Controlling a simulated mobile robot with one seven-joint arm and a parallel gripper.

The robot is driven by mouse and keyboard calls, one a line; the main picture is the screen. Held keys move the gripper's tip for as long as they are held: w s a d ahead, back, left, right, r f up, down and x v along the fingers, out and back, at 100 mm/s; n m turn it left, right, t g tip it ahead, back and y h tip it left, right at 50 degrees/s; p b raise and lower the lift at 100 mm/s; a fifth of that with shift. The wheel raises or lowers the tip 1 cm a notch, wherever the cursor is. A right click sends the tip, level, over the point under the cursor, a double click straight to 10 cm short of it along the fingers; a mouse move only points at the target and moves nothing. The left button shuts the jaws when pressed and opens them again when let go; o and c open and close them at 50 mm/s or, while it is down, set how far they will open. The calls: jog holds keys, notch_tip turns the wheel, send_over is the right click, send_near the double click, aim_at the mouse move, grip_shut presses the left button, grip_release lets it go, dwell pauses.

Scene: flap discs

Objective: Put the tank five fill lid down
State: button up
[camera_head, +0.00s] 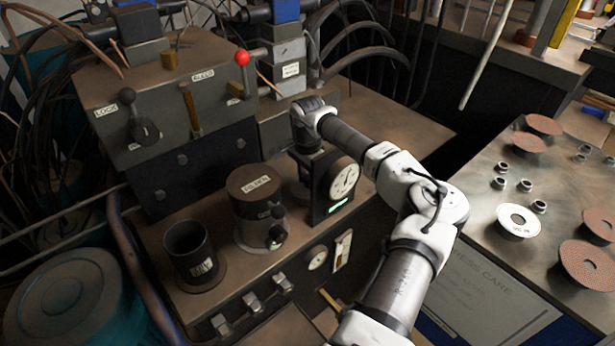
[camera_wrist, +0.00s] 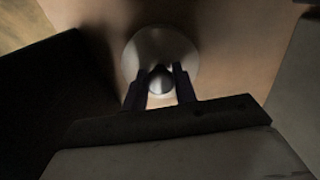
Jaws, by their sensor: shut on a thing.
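In the wrist view, a round grey metal lid (camera_wrist: 140,52) with a small knob lies below my gripper (camera_wrist: 161,74). The two dark fingers are closed on the knob, one on each side. Behind the lid is a flat brown surface. I cannot tell whether the lid touches it or hangs just above. No label on the lid is legible, so its tank number does not show. In the head view, my arm reaches over the bench to a spot behind the black gauge box (camera_head: 327,196). The fingertips and the lid are mostly hidden there.
A brown-topped cylinder (camera_head: 255,181) with a knob and an open dark cup (camera_head: 187,240) stand left of the gauge box. A red-knobbed lever (camera_head: 242,58) rises from the machine block behind. At right, a metal table (camera_head: 478,235) holds flap discs and small metal rings.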

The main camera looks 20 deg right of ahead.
jog(key=o, duration=1)
jog(key=shift+o, duration=0.2)
notch_tip(320, 180, up, 12)
jog(key=b, duration=0.2)
jog(key=shift+r, duration=0.15)
